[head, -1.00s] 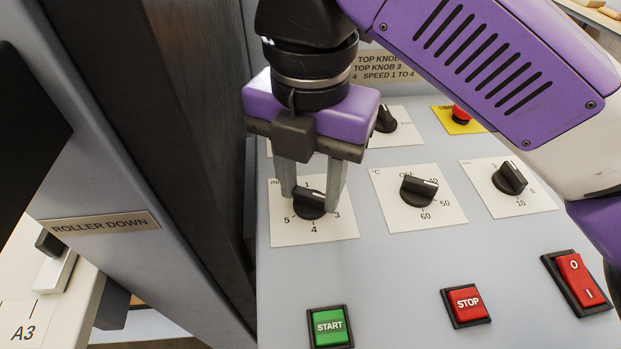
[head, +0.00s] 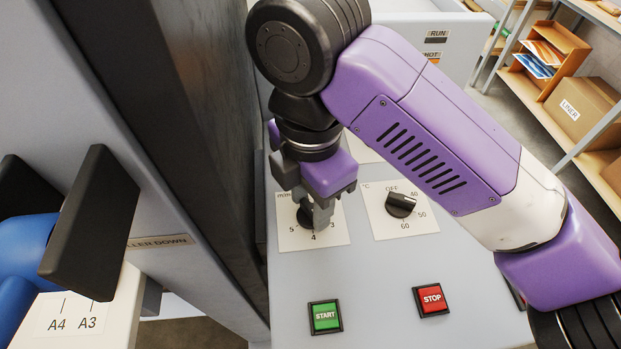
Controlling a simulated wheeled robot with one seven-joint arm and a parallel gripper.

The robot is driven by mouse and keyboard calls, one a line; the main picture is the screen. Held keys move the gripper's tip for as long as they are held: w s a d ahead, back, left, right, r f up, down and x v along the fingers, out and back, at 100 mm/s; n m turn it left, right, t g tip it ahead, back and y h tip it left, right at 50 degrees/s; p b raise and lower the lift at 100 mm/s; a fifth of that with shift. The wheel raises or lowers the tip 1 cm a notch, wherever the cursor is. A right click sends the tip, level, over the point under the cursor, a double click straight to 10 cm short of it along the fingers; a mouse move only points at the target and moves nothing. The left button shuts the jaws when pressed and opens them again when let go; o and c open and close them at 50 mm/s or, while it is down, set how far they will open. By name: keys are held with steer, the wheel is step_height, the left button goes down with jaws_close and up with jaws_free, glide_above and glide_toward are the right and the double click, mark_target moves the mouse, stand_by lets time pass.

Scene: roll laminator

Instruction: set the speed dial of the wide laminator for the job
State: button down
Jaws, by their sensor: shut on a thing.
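The speed dial (head: 305,215) is a black knob on a white plate (head: 288,240) with numbers; 3, 4 and 5 show along its lower side. My gripper (head: 318,214) reaches down over this dial and is shut on it. The fingers and the purple gripper body hide most of the knob and the upper numbers, so I cannot read its pointer. The panel is light grey.
To the right is a temperature knob (head: 401,204) marked °C. Below are a green START button (head: 325,316) and a red STOP button (head: 431,299). A black lever-like part (head: 90,225) is further left. Shelves with a carton (head: 580,108) stand at the back right.

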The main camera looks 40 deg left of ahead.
mark_target(311, 208)
steer(key=m+p, duration=0.2)
steer(key=p, duration=0.1)
steer(key=m+p, duration=0.2)
steer(key=shift+r+m+p, duration=0.3)
steer(key=shift+r+p, duration=0.05)
steer(key=shift+p, duration=0.05)
steer(key=m+p, duration=0.5)
steer(key=p, duration=0.1)
steer(key=m+p, duration=0.3)
steer(key=m, duration=0.1)
steer(key=shift+f, duration=0.25)
steer(key=shift+f+m, duration=0.1)
steer(key=shift+m, duration=1.8)
steer(key=c, duration=0.8)
jaws_free()
steer(key=shift+c, duration=0.2)
steer(key=shift+r, duration=3.9)
